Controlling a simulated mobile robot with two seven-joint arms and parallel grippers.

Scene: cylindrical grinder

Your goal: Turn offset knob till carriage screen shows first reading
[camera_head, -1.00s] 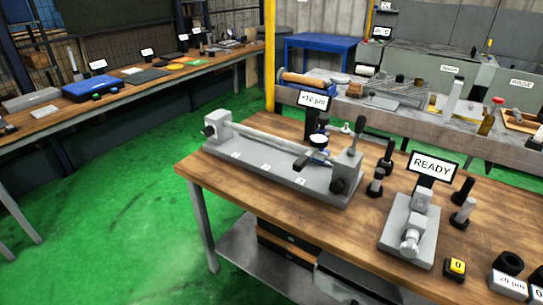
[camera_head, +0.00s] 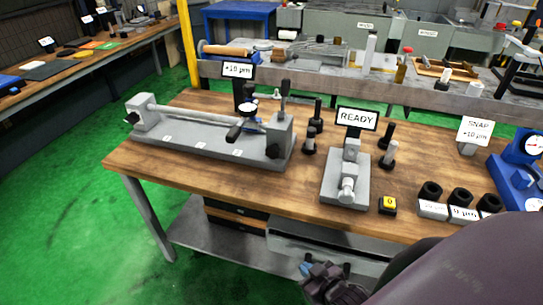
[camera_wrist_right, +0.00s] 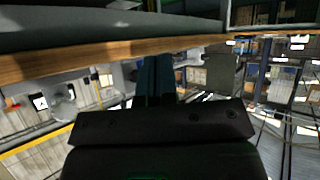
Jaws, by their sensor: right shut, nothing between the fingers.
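The carriage screen (camera_head: 238,70) stands on a dark post behind the grey bench fixture and reads what looks like +10 µm. Below it, the carriage has a round dial gauge (camera_head: 248,109) and a black knob (camera_head: 235,133) at its front. I cannot tell for sure which knob is the offset knob. My right gripper (camera_head: 306,268) is low in front of the table, below its front edge and well apart from the fixture. It is shut and empty. In the right wrist view its fingers (camera_wrist_right: 155,78) show beneath the table edge. My left gripper is out of view.
The wooden table (camera_head: 185,180) also holds a grey READY fixture (camera_head: 345,180), a yellow button (camera_head: 388,204), several black-topped pieces and a blue gauge stand (camera_head: 520,170). Green floor (camera_head: 70,230) is clear at left.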

